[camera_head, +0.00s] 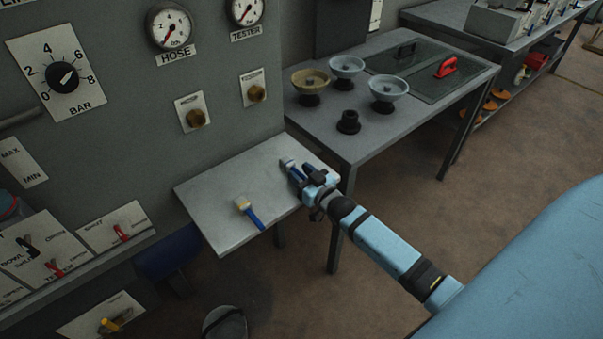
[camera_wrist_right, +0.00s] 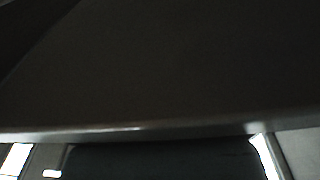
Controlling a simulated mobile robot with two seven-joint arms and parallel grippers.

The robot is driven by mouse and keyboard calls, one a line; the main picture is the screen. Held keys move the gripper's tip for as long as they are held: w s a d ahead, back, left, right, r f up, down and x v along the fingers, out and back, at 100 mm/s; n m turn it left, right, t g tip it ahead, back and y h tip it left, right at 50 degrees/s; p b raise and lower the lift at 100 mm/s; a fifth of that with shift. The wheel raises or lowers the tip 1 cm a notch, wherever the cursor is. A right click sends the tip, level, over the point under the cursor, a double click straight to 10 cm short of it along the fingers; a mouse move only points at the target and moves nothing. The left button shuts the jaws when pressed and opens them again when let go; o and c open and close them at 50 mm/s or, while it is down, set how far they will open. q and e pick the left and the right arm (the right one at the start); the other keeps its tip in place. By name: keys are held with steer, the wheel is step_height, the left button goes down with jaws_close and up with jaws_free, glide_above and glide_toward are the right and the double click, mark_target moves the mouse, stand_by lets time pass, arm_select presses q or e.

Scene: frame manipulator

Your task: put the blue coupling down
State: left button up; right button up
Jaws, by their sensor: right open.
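My right gripper (camera_head: 299,173) is open, low over the right part of the small grey side table (camera_head: 213,190) in the head view. A small blue piece with a paler end (camera_head: 287,163), which looks like the blue coupling, shows at its fingertips. The gripper partly covers it, and I cannot tell whether it touches the fingers. The right wrist view shows a dark surface with a pale edge and no clear coupling. My left gripper is not in view.
A brush (camera_head: 249,211) with a blue handle lies on the side table, its handle over the front edge. The grey panel (camera_head: 110,110) rises behind. A larger table to the right holds several bowls, a black fitting (camera_head: 348,122) and a red handle (camera_head: 445,67).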

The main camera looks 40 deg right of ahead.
steer(key=s, duration=1.1)
arm_select(q)
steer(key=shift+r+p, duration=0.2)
steer(key=shift+p, duration=0.15)
arm_select(e)
steer(key=s+a+f+g+y, duration=0.1)
steer(key=s+a+f+g, duration=0.2)
steer(key=s+a, duration=0.4)
steer(key=s+a+f+n+g+y, duration=0.1)
steer(key=s+a+f+g, duration=0.2)
steer(key=s+a, duration=0.5)
steer(key=a+g, duration=0.1)
steer(key=a, duration=0.2)
steer(key=shift+f+n+g, duration=0.25)
steer(key=shift+n+g, duration=0.05)
steer(key=shift+g, duration=0.1)
arm_select(q)
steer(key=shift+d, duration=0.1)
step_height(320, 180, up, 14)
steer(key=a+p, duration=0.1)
steer(key=p, duration=1.5)
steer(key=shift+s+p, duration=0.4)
arm_select(e)
step_height(320, 180, up, 14)
steer(key=d, duration=0.1)
steer(key=shift+s+n, duration=0.3)
steer(key=shift+s, duration=0.05)
steer(key=shift+r+t, duration=0.15)
steer(key=shift+t, duration=0.15)
